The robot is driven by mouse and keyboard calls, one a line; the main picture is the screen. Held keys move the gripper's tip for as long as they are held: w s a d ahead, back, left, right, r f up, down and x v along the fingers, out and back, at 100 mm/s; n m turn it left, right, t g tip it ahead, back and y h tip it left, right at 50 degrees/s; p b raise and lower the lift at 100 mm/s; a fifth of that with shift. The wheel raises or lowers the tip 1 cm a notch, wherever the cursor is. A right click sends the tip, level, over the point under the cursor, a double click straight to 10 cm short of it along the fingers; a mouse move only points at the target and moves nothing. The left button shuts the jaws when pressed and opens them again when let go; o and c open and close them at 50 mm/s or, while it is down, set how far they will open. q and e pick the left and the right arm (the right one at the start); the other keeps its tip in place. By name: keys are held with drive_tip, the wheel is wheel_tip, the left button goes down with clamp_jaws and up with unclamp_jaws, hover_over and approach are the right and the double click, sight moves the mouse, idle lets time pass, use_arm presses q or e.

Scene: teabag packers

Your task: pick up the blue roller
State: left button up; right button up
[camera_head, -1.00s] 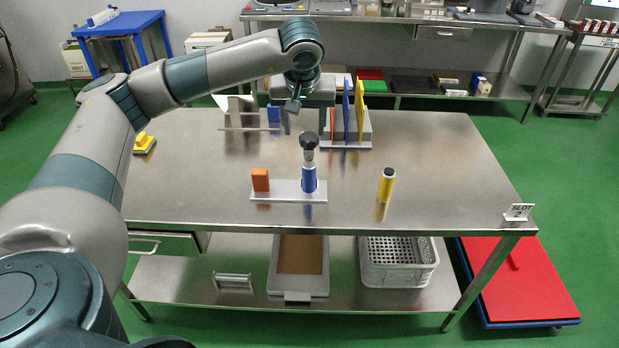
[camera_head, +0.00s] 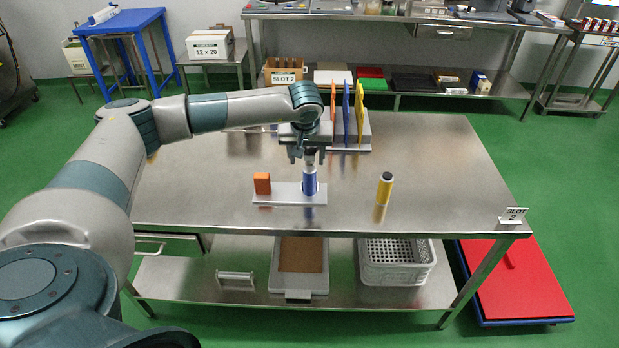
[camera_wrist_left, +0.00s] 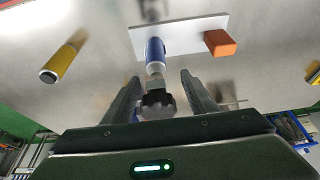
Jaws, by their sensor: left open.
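The blue roller (camera_head: 310,182) stands upright on a white base plate (camera_head: 285,199); its grey neck and dark knob rise above the blue body. In the left wrist view the blue roller (camera_wrist_left: 154,52) shows with its dark knob (camera_wrist_left: 158,103) between the fingers. My left gripper (camera_head: 309,156) is over the roller's top, fingers pointing down, open, one finger on each side of the knob and apart from it as far as I can tell. In the left wrist view the gripper (camera_wrist_left: 160,88) shows both fingers spread. My right gripper is not in view.
An orange block (camera_head: 262,183) stands on the same plate, left of the roller. A yellow cylinder with a dark cap (camera_head: 384,188) stands to the right. A rack with coloured boards (camera_head: 362,128) is behind.

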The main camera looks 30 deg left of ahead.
sight(309, 165)
use_arm(q)
drive_tip(key=shift+f, duration=0.2)
drive_tip(key=shift+w+f+p, duration=0.3)
drive_tip(key=shift+f+p, duration=0.35)
drive_tip(key=shift+p, duration=0.1)
drive_tip(key=x, duration=0.1)
drive_tip(key=p+x, duration=0.1)
drive_tip(key=x, duration=0.1)
drive_tip(key=shift+d, duration=0.25)
drive_tip(key=shift+w+a+f, duration=0.1)
drive_tip(key=shift+f, duration=0.35)
clamp_jaws()
